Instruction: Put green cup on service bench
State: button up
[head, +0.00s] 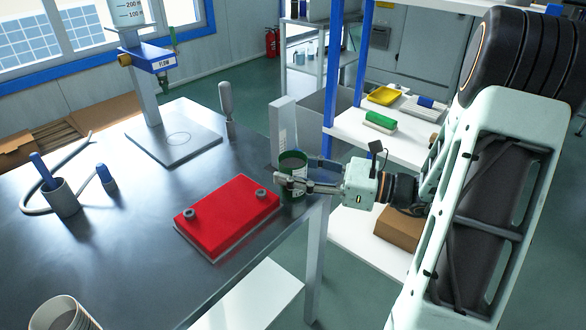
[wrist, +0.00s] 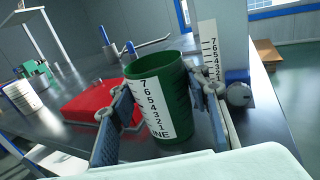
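The green cup (head: 292,163) is upright at the right edge of the dark metal bench (head: 130,220). In the wrist view the green cup (wrist: 178,80) has a white label with a number scale. My gripper (head: 296,180) reaches in from the right with a finger on each side of the cup. In the wrist view my gripper (wrist: 161,88) has its fingertips against the cup's sides and appears shut on it. I cannot tell whether the cup's base touches the bench top.
A red block with knobs (head: 228,222) lies left of the cup. An upright scale panel (head: 283,128) stands just behind it. A blue-headed stand (head: 147,75), a handled tool (head: 227,105) and a grey holder (head: 62,198) are farther off. White shelves (head: 352,128) stand right.

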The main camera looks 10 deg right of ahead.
jog(key=shift+o, duration=1.3)
jog(key=shift+r, duration=0.2)
jog(key=p+v, duration=0.2)
jog(key=v, duration=1)
jog(key=shift+p, duration=0.3)
jog(key=shift+a+f, duration=0.1)
